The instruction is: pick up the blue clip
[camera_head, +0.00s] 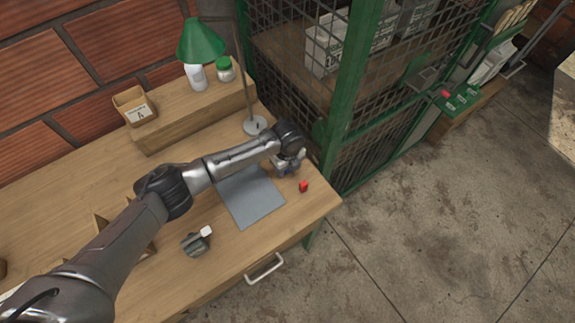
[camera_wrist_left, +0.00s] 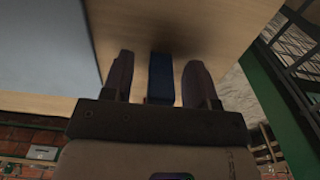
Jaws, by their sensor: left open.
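The blue clip (camera_wrist_left: 160,78) shows in the left wrist view as a dark blue block on the wooden desk, between the two fingers of my left gripper (camera_wrist_left: 160,66). Gaps show on both sides of it, and the fingers are open. In the head view my left gripper (camera_head: 288,168) points down at the right end of the desk, by the edge of the grey mat. The clip cannot be made out there, hidden by the gripper. My right gripper is in neither view.
A small red object (camera_head: 304,186) lies just right of the gripper. The grey mat (camera_head: 250,198) lies left of it. A lamp base (camera_head: 255,126) and raised shelf (camera_head: 195,118) stand behind. A green mesh cage (camera_head: 350,95) rises close to the right. A grey object (camera_head: 193,243) sits nearer the front.

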